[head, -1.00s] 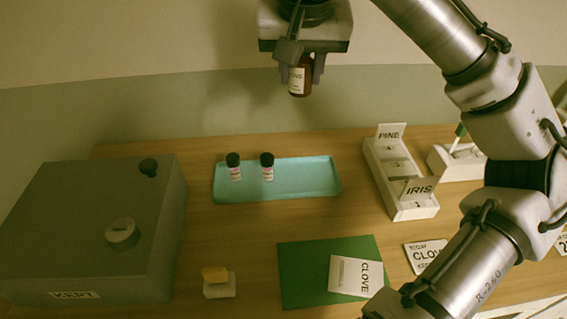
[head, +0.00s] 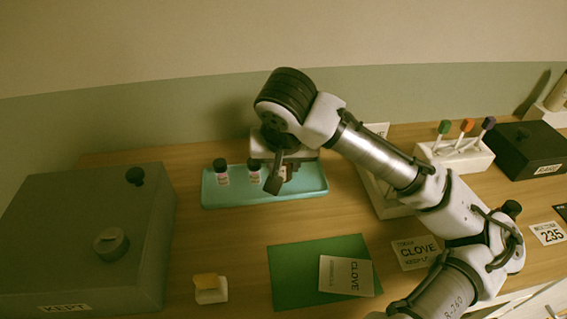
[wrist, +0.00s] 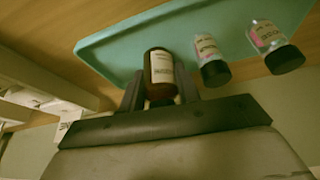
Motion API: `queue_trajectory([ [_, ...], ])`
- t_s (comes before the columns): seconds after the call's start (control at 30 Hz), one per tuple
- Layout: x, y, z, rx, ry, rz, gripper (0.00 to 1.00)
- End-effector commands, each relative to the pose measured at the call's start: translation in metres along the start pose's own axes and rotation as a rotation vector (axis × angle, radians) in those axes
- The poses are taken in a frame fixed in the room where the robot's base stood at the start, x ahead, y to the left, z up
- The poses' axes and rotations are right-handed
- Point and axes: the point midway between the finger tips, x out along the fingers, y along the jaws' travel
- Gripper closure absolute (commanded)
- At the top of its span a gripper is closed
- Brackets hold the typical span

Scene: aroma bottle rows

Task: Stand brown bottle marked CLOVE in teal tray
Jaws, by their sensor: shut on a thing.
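My gripper (head: 284,180) is over the right part of the teal tray (head: 310,187) in the head view, where my wrist mostly hides what it holds. In the wrist view my gripper (wrist: 160,88) is shut on a brown bottle (wrist: 161,68) with a pale label, too blurred to read there. The bottle is over the tray (wrist: 110,55); I cannot tell whether its base touches. Two black-capped bottles with pale labels stand in the tray's left part, one at the left (head: 222,176) and one nearer my gripper (head: 254,174).
A grey box marked KEPT (head: 70,240) stands at the left. A green mat (head: 300,285) with a CLOVE card (head: 346,276) lies in front of the tray. A white stand (head: 385,205) is right of the tray, partly behind my arm. A small yellow-topped block (head: 210,288) sits in front.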

Motion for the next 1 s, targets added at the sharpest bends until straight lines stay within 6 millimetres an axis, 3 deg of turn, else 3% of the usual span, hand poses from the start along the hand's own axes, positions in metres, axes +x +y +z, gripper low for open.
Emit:
queue_trajectory([
  [0.47, 0.011, 0.0, 0.004, 0.0, 0.0, 0.0, 0.91],
  [0.5, 0.009, 0.0, 0.004, 0.0, 0.001, 0.0, 0.64],
  [0.53, 0.009, 0.0, 0.004, 0.0, 0.001, 0.0, 0.6],
  [0.83, 0.008, 0.0, 0.003, 0.0, 0.0, 0.001, 0.58],
  [1.0, -0.007, -0.001, 0.002, -0.001, 0.003, -0.001, 0.58],
])
